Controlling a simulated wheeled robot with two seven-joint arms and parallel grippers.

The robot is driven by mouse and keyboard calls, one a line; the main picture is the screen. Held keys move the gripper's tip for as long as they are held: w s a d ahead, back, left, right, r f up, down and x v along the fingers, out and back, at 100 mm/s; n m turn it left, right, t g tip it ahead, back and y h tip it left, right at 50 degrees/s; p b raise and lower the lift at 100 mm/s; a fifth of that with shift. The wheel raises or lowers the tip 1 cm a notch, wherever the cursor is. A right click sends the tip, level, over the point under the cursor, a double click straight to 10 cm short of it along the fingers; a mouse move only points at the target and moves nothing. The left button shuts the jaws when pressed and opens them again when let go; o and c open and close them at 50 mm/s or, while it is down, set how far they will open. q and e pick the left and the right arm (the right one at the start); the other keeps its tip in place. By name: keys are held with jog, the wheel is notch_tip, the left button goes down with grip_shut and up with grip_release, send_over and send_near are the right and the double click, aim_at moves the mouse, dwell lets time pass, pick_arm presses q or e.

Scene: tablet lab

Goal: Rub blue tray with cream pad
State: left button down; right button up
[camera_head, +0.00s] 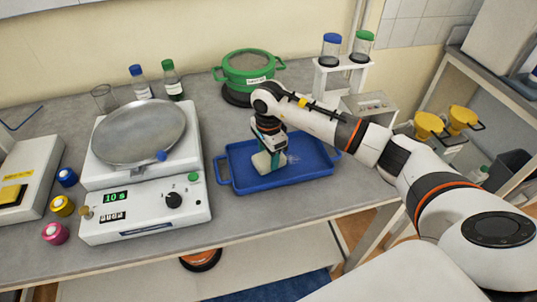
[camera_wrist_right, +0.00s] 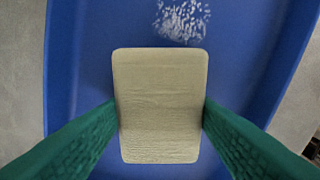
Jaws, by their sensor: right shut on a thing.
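The blue tray (camera_head: 316,171) lies on the grey bench in the middle of the head view. It also fills most of the right wrist view (camera_wrist_right: 85,60). My right gripper (camera_head: 268,165) reaches down over the left part of the tray. Its green fingers are shut on the cream pad (camera_wrist_right: 160,105), one on each side of it. In the head view the pad (camera_head: 262,163) is at or just above the tray floor; I cannot tell if it touches. A whitish speckled patch (camera_wrist_right: 182,20) lies on the tray beyond the pad. My left gripper is not in view.
A white scale-like device (camera_head: 147,215) with a round metal pan stands left of the tray. A green pot (camera_head: 248,72) stands behind it. A white rack (camera_head: 342,75) with two capped vials is at the back right. Coloured caps (camera_head: 62,206) lie at the far left.

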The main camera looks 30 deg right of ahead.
jog(key=shift+s+d+f+b, duration=0.1)
jog(key=shift+s+d+b, duration=0.1)
jog(key=shift+d, duration=0.55)
jog(key=shift+s+d+r+b, duration=0.15)
jog(key=shift+d+b, duration=0.1)
jog(key=shift+d, duration=0.5)
jog(key=shift+s+d+f+b, duration=0.15)
jog(key=shift+s+d+b, duration=0.05)
jog(key=shift+d, duration=0.55)
jog(key=shift+s+d, duration=0.15)
jog(key=shift+d, duration=0.55)
jog(key=shift+a+r, duration=0.1)
jog(key=shift+r, duration=0.1)
jog(key=shift+r+p, duration=1.65)
jog(key=shift+r, duration=1.3)
notch_tip(320, 180, up, 3)
jog(key=shift+p, duration=0.85)
